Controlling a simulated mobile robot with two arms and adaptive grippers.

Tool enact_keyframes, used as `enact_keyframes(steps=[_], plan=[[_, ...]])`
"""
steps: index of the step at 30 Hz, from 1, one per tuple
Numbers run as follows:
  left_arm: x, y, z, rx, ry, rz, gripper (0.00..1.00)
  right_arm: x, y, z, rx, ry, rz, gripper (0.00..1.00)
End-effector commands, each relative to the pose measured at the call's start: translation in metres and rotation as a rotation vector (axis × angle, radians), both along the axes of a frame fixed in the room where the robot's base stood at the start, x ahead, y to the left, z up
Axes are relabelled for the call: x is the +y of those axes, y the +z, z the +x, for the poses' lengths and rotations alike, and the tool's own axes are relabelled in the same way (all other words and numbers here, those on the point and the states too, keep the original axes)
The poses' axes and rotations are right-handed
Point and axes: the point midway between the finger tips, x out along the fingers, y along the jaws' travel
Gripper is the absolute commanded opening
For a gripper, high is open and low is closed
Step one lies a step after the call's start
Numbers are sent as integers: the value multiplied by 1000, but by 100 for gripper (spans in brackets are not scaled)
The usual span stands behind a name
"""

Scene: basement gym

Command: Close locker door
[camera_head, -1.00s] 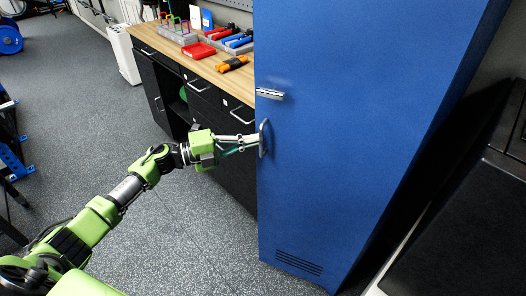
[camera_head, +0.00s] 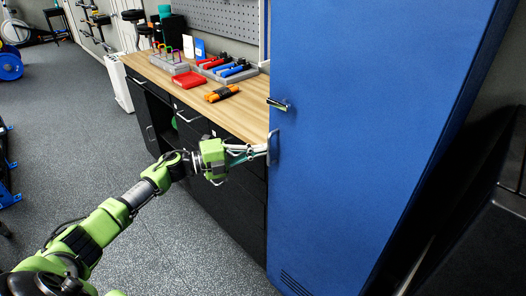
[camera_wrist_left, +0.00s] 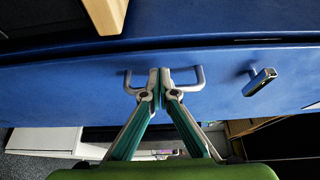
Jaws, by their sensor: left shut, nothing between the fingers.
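The tall blue locker door (camera_head: 350,150) fills the right half of the head view and shows across the left wrist view (camera_wrist_left: 90,70). A curved pull handle (camera_head: 274,147) is on its left edge, with a small latch (camera_head: 277,104) above it. My left gripper (camera_head: 265,150) is shut and empty, its fingertips at the handle. In the left wrist view the fingertips (camera_wrist_left: 160,88) meet in front of the handle (camera_wrist_left: 200,79); whether they touch it I cannot tell. A dark seam runs along the door's edge there. My right gripper is not in view.
A black workbench (camera_head: 205,85) with a wooden top stands left of the locker, holding a red box (camera_head: 189,80), an orange item (camera_head: 222,93) and tools. Grey floor left of the bench is open. Dark equipment (camera_head: 480,240) stands at the right.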

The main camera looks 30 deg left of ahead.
Motion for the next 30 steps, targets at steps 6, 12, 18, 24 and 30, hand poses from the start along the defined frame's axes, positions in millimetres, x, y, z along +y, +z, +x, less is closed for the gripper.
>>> enact_keyframes(steps=[6, 12, 18, 24, 30], plan=[[0, 0, -1, 1, -1, 1, 0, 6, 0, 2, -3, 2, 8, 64], [16, -2, -17, 3, 1, 3, 0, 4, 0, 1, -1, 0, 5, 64], [45, -3, -49, 6, 1, 3, 0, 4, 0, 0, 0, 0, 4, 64], [69, -2, -75, 4, 1, 1, 0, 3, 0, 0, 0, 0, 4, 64], [80, -1, -87, 1, 0, 1, 0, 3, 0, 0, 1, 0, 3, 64]])
